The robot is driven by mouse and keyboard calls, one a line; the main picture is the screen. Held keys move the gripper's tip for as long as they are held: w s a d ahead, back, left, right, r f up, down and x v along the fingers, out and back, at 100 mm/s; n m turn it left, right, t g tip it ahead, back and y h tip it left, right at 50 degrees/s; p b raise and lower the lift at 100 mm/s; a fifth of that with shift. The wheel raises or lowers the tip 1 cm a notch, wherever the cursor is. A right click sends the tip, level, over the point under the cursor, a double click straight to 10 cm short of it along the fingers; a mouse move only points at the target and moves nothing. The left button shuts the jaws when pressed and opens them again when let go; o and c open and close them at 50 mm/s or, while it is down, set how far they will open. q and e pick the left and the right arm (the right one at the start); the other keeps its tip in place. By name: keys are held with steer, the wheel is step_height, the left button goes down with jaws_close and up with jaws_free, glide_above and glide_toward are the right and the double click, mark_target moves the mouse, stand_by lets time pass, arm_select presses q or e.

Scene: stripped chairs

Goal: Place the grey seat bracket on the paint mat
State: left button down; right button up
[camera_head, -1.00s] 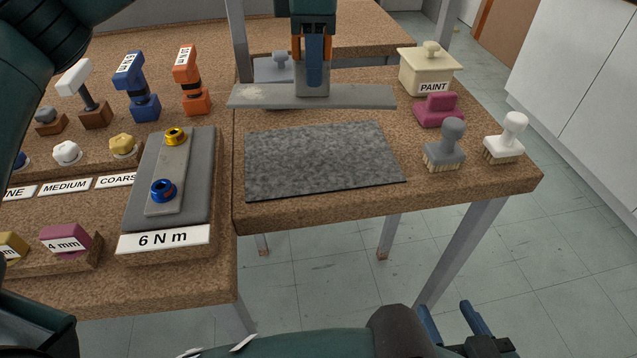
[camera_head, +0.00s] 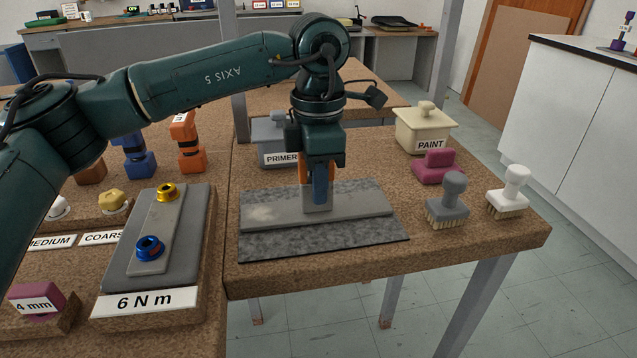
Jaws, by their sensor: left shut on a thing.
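The grey seat bracket (camera_head: 358,207) is a long flat plate with an upright tab in its middle and a pale worn patch near its left end. My left gripper (camera_head: 319,192) points down and is shut on the tab. The plate lies level over the dark grey speckled paint mat (camera_head: 322,242), covering much of its middle. It looks to be on the mat or very close above it; I cannot tell if they touch. The mat shows in front of the plate and behind it. My right gripper is not in view.
Behind the mat stands a grey primer pot (camera_head: 268,140). To the right are a cream paint pot (camera_head: 424,130), a maroon block (camera_head: 438,168), a grey brush (camera_head: 449,203) and a white brush (camera_head: 510,190). A 6 N m stand (camera_head: 190,230) is at the left.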

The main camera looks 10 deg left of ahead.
arm_select(q)
steer(key=shift+f, duration=0.1)
steer(key=c, duration=1.5)
jaws_free()
steer(key=shift+o, duration=0.2)
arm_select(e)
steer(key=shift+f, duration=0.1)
arm_select(q)
steer(key=shift+r, duration=0.25)
step_height(320, 180, up, 12)
steer(key=shift+f+p, duration=0.1)
steer(key=shift+p, duration=0.9)
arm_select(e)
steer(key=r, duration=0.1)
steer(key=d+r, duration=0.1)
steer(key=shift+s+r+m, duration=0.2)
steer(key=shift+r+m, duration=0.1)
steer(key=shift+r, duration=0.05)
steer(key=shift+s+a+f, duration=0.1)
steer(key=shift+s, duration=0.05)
